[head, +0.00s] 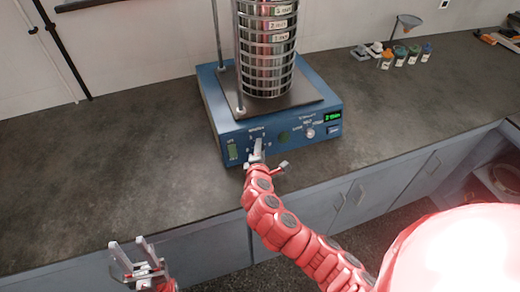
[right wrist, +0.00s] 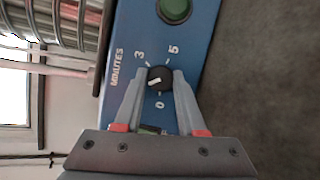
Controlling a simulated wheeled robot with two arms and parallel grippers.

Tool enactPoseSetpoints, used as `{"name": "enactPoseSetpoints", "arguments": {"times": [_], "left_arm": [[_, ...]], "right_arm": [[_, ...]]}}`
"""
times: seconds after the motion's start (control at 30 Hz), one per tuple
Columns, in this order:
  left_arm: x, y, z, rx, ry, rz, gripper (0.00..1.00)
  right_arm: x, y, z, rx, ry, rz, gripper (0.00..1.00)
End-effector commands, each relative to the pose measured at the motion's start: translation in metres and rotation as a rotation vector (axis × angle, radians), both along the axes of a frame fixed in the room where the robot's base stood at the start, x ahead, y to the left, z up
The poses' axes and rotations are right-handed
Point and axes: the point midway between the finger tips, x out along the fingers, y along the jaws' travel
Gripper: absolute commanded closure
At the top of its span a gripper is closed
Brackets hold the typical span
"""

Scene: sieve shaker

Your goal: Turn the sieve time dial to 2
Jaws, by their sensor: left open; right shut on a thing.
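The blue sieve shaker base (head: 275,124) stands on the dark counter. Its black time dial (right wrist: 158,79) is on the front panel, with the word MINUTES and the marks 3, 5 and 0 readable around it. The dial's white pointer faces left in the right wrist view, between 0 and 3; any mark there is hidden by a finger. My right gripper (right wrist: 160,75) is shut on the dial, one finger on each side. In the head view my right gripper (head: 257,147) covers the dial. My left gripper (head: 139,262) is open and empty, low in front of the counter.
A stack of metal sieves (head: 266,50) stands on the base between upright rods. A green button (right wrist: 175,9) is beside the dial. A lit green display (head: 333,117) is at the panel's right. Small bottles (head: 400,54) stand behind right. The counter's left side is clear.

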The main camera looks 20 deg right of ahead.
Motion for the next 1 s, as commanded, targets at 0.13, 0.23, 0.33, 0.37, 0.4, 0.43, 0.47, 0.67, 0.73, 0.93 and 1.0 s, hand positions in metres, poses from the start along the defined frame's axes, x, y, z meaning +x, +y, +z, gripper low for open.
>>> {"name": "enactPoseSetpoints", "arguments": {"times": [0.13,0.23,0.33,0.37,0.4,0.43,0.47,0.67,0.73,0.93,1.0], "left_arm": [[0.0000,0.0000,0.0002,0.000,0.000,0.000,0.55],[-0.0001,0.0000,0.0002,0.000,0.000,0.000,0.55],[-0.0001,0.0000,0.0002,0.000,0.000,0.000,0.55],[0.0000,0.0000,0.0002,0.000,0.000,0.000,0.55],[0.0000,0.0000,0.0003,0.000,0.000,0.000,0.55],[-0.0001,0.0000,0.0002,0.000,0.000,0.000,0.55],[0.0000,0.0000,0.0002,0.000,0.000,0.000,0.55],[0.0000,0.0000,0.0001,0.000,0.000,0.000,0.55],[0.0000,0.0000,0.0001,0.000,0.000,0.000,0.55],[0.0000,0.0000,-0.0005,0.000,0.000,0.000,0.55],[0.0000,0.0000,-0.0017,0.000,0.000,0.000,0.55]], "right_arm": [[0.0002,-0.0014,0.0011,0.005,-0.001,-0.005,1.00],[0.0002,-0.0014,0.0011,0.005,-0.001,-0.005,1.00],[0.0003,-0.0014,0.0010,0.004,-0.002,-0.006,1.00],[0.0003,-0.0014,0.0010,0.004,-0.002,-0.006,1.00],[0.0002,-0.0015,0.0010,0.004,-0.002,-0.006,1.00],[0.0003,-0.0014,0.0011,0.003,-0.001,-0.005,0.59],[0.0002,-0.0015,0.0009,0.003,-0.001,-0.005,0.53],[0.0001,-0.0008,0.0005,0.005,-0.001,-0.004,0.31],[0.0001,-0.0007,0.0004,0.006,0.000,-0.003,0.31],[-0.0015,0.0003,0.0007,0.005,-0.001,-0.003,0.31],[-0.0050,0.0018,0.0019,0.005,-0.002,-0.002,0.31]]}}
